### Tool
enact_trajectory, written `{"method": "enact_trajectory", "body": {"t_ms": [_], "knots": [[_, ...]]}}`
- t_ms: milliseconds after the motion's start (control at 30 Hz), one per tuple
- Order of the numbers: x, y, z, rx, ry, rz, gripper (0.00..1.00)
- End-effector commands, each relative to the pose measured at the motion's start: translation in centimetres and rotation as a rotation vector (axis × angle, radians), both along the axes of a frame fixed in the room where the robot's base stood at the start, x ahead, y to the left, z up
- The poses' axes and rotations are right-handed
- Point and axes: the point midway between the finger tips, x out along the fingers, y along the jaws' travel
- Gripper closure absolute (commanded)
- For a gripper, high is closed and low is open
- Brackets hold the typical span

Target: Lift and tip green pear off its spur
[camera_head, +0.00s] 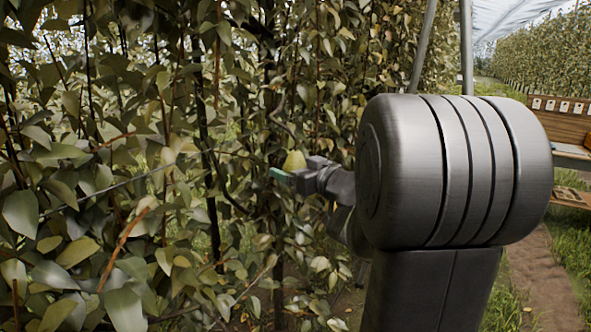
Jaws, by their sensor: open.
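A yellow-green pear (294,161) hangs among the leaves near the middle of the head view. My gripper (281,176) is right at the pear, at its lower right, with a green-tipped finger just below and in front of it. The gripper is open. Part of the pear is hidden behind the gripper, and I cannot tell whether the fingers touch it or stand on both sides of it. The pear's spur is too small and too covered by leaves to make out.
Dense leafy branches (120,180) fill the left and middle around the gripper. A thin wire (110,187) crosses the foliage at left. A wooden stand (565,130) is at the right edge, beside a dirt path (545,275). Grey poles (467,45) rise behind my arm.

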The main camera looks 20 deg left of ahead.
Motion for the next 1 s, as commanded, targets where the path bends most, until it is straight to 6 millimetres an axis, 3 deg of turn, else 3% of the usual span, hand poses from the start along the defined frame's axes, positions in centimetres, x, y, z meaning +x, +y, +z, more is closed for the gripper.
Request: {"method": "enact_trajectory", "body": {"t_ms": [100,300,367,1000], "knots": [[0.00,-0.02,0.01,0.000,0.000,0.000,0.21],[-0.01,-0.04,0.01,0.000,0.000,0.000,0.60],[-0.01,-0.04,0.01,0.000,0.000,0.000,0.70],[-0.37,-0.28,0.34,-0.030,0.049,0.000,0.70]]}}
